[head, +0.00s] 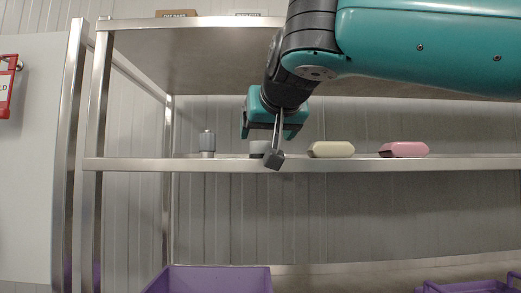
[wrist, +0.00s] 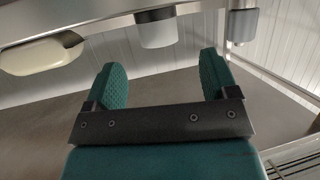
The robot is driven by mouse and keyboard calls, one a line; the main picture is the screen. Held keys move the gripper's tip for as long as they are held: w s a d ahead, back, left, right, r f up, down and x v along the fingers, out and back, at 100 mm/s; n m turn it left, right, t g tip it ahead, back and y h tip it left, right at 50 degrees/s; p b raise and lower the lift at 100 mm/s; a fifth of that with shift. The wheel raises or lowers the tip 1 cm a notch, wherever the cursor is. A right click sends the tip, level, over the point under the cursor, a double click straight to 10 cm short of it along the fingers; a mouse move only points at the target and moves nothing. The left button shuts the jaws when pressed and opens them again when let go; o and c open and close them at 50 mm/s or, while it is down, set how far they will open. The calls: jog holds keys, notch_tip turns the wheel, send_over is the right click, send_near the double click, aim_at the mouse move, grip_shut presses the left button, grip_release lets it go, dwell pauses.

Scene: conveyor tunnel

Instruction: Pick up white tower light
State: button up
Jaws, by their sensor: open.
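The white tower light (wrist: 157,31) is a short, pale cylinder with a darker grey band, standing on the shelf (head: 190,164). In the wrist view, which shows the scene upside down, it sits just beyond the gap between my fingers. In the head view the tower light (head: 258,148) is partly hidden behind my gripper (head: 275,150). My gripper is open and empty in the wrist view (wrist: 162,72), with its two green finger pads apart. The fingers do not appear to touch the light.
On the same shelf stand a grey cylinder (head: 207,143) to the left, and a cream rounded case (head: 331,149) and a pink one (head: 404,149) to the right. An upper shelf (head: 190,24) lies above. Purple bins (head: 212,279) are below. A metal post (head: 97,130) bounds the left.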

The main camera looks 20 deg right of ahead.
aim_at(261, 144)
jog(key=p+x, duration=0.2)
jog(key=x, duration=0.5)
jog(key=shift+r, duration=0.1)
jog(key=c, duration=1)
